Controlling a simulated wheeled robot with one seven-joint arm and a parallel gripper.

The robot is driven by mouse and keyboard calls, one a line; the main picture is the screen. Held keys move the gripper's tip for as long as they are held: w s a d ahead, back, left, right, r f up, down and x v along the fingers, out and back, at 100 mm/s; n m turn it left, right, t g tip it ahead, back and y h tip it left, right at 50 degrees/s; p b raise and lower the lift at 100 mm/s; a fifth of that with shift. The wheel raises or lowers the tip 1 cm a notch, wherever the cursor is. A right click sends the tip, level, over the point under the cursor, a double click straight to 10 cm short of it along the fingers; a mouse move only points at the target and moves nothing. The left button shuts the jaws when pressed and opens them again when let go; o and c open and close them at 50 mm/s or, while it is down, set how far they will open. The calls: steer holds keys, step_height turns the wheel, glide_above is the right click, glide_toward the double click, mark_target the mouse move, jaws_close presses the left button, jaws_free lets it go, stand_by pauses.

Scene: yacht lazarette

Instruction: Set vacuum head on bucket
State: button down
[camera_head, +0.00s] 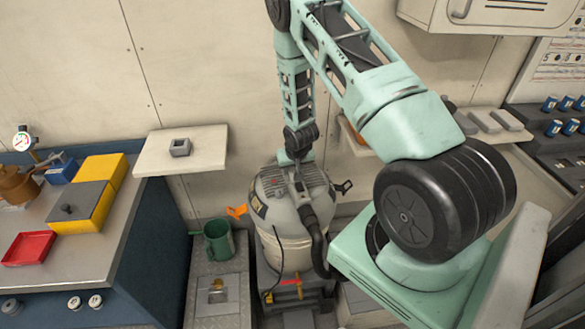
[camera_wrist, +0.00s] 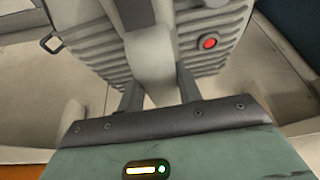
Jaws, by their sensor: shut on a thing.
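The vacuum head (camera_head: 292,190) is a grey, ribbed cap with a black hose at its front. It sits at the top of the pale bucket (camera_head: 287,250); from this view I cannot tell whether it is fully seated. An orange latch (camera_head: 237,211) sticks out at the left and a dark latch (camera_head: 343,187) at the right. My gripper (camera_head: 297,165) is above the head, shut on its handle. In the wrist view my gripper (camera_wrist: 158,97) has a finger on each side of the light grey handle (camera_wrist: 150,60). The ribbed head also shows there with a red button (camera_wrist: 208,42).
A green mug (camera_head: 217,240) stands close left of the bucket. A wall shelf (camera_head: 182,150) with a small grey block is at the left. The workbench (camera_head: 110,235) holds yellow boxes and a red tray (camera_head: 28,248).

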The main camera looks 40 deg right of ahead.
steer(key=shift+w+f+b, duration=0.1)
steer(key=shift+f+b, duration=0.25)
steer(key=shift+b, duration=0.05)
stand_by(0.5)
steer(key=c, duration=0.9)
jaws_free()
steer(key=shift+f, duration=0.1)
steer(key=b+v, duration=0.3)
steer(key=v, duration=1.4)
steer(key=shift+s+r, duration=0.25)
